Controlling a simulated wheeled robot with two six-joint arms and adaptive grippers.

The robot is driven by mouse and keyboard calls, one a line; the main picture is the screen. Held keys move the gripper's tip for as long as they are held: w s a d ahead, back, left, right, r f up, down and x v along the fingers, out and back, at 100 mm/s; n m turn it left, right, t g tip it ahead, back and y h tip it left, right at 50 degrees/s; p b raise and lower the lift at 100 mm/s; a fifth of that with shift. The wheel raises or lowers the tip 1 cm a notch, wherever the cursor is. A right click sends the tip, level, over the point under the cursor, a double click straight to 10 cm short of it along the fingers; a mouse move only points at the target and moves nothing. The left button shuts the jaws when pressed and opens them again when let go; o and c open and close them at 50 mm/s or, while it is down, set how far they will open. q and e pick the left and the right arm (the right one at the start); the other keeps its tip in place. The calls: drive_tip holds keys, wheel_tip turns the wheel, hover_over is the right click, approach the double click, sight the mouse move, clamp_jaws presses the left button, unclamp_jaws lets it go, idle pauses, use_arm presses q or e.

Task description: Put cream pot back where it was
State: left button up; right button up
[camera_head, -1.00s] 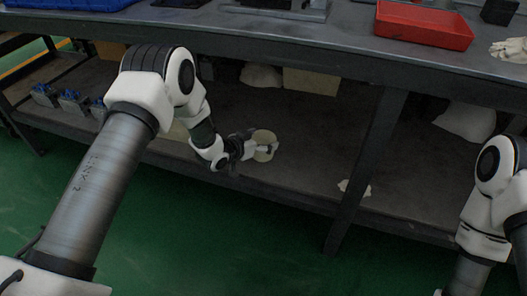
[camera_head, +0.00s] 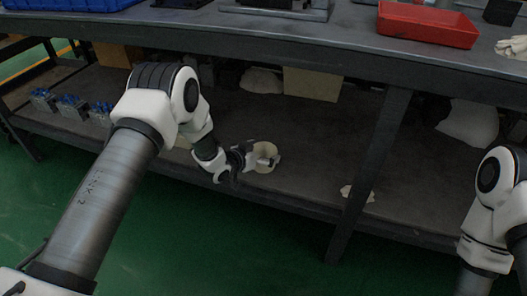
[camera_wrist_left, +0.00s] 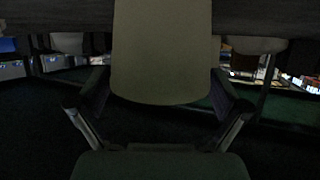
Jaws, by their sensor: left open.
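The cream pot (camera_head: 264,148), a pale round vessel, appears to stand upright on the dark lower shelf near its front edge. My left gripper (camera_head: 266,160) is at the pot, with its fingers around it and hiding part of its side. In the left wrist view the pot (camera_wrist_left: 162,55) fills the upper middle as a pale block between the open fingers (camera_wrist_left: 162,105). I cannot tell whether the fingers touch it. My right arm shows at the right edge, but its gripper is out of view.
The lower shelf (camera_head: 300,185) is clear right of the pot up to the table leg (camera_head: 372,160). A cardboard box (camera_head: 312,85) and a pale sack (camera_head: 261,80) are behind. Blue-topped valve blocks (camera_head: 72,107) stand left. The upper tabletop (camera_head: 340,38) overhangs, with a red tray (camera_head: 427,24).

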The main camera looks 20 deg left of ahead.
use_arm(q)
drive_tip(key=shift+s+a+r, duration=0.1)
drive_tip(key=shift+s+r, duration=0.15)
drive_tip(key=shift+r, duration=0.1)
drive_tip(key=p+v, duration=0.5)
drive_tip(key=v, duration=0.6)
drive_tip(key=s+d+f+n+g+y, duration=0.1)
drive_tip(key=s+f+n+g+y, duration=0.3)
drive_tip(key=s+f, duration=0.9)
drive_tip(key=s+a+n+g+y, duration=0.1)
drive_tip(key=s+g, duration=0.7)
drive_tip(key=s, duration=1.5)
drive_tip(key=shift+f+y, duration=0.25)
drive_tip(key=shift+y, duration=0.05)
wheel_tip(320, 180, up, 37)
drive_tip(key=p, duration=3.7)
drive_tip(key=shift+r, duration=0.2)
